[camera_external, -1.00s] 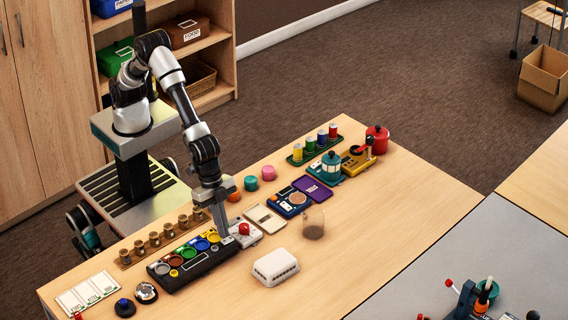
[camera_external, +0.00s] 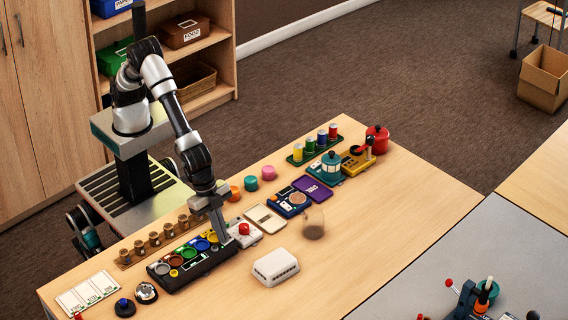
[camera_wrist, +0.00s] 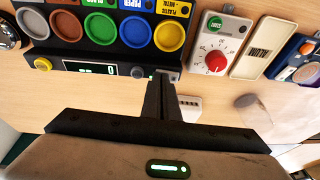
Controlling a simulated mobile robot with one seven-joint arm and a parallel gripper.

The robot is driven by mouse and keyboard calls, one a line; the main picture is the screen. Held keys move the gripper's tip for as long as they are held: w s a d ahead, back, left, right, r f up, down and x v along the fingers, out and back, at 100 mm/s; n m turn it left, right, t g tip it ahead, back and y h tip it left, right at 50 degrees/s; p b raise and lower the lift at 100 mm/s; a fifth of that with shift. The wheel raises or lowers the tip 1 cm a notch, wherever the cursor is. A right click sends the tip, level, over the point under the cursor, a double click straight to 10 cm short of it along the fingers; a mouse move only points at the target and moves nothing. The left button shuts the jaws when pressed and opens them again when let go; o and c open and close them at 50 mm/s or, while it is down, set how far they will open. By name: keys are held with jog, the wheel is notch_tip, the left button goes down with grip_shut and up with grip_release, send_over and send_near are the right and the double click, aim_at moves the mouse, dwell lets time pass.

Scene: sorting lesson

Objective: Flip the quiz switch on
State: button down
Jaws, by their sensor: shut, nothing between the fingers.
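A black sorting console (camera_external: 190,275) with several coloured round cups lies near the table's front left; it also fills the upper left of the wrist view (camera_wrist: 128,52). Its front face has a lit display (camera_wrist: 90,68), a yellow button (camera_wrist: 42,64) and a small dark knob or switch (camera_wrist: 138,72) near its right end. I cannot read a quiz label, so I cannot tell for certain which part is the quiz switch. My gripper (camera_external: 224,241) is shut and empty, pointing down at the console's right end. In the wrist view its fingertips (camera_wrist: 165,76) partly hide that corner; contact is unclear.
A white dial box with a red knob (camera_wrist: 215,61) stands just right of the console. A cream plate (camera_wrist: 262,48) and a blue device (camera_external: 289,203) follow to the right. A white vented box (camera_external: 275,267) and a clear cup (camera_external: 313,223) stand in front. The table's front right is clear.

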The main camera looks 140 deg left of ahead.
jog(key=shift+s+f, duration=0.1)
jog(key=shift+f, duration=0.2)
jog(key=shift+a, duration=1)
jog(key=shift+r, duration=0.1)
jog(key=r+p, duration=0.1)
jog(key=r, duration=0.1)
jog(key=r+p, duration=0.2)
jog(key=r, duration=0.1)
jog(key=shift+d+r+p, duration=0.3)
jog(key=shift+d, duration=0.05)
jog(key=d+v, duration=0.1)
jog(key=v, duration=0.7)
jog(key=shift+s+r, duration=0.25)
jog(key=shift+r, duration=0.1)
jog(key=shift+r, duration=0.1)
